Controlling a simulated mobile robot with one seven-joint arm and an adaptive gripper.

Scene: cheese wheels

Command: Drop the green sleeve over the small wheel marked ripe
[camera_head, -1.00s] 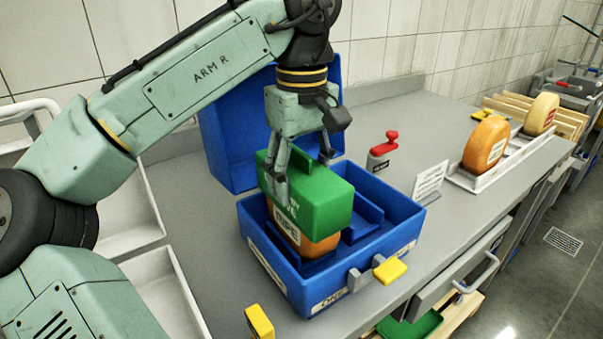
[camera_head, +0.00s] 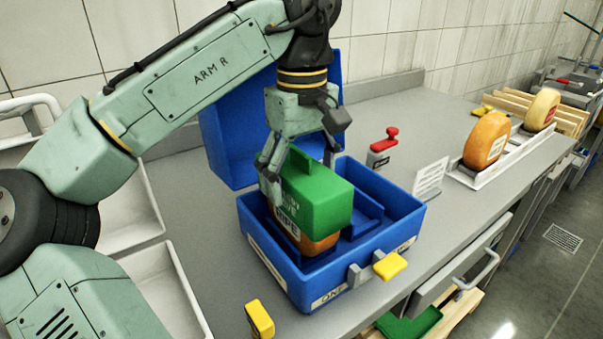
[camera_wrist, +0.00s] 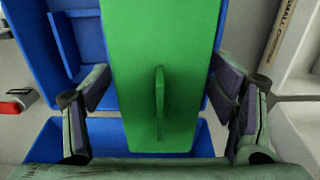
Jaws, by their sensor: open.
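The green sleeve (camera_head: 318,198) sits over the top of the orange wheel marked RIPE (camera_head: 290,233), inside the open blue box (camera_head: 270,262). The wheel's lower part and part of its label show below the sleeve. My gripper (camera_head: 298,165) is open, its fingers spread on either side of the sleeve's upright fin. In the wrist view the sleeve (camera_wrist: 160,75) lies between the spread fingers of my gripper (camera_wrist: 160,100), with gaps on both sides. The far side of the wheel is hidden.
The blue lid (camera_head: 225,145) stands open behind the box. Two more wheels (camera_head: 486,140) stand in a white rack. A yellow block (camera_head: 260,320) is at the front; yellow-tabbed latch (camera_head: 390,266) sticks out.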

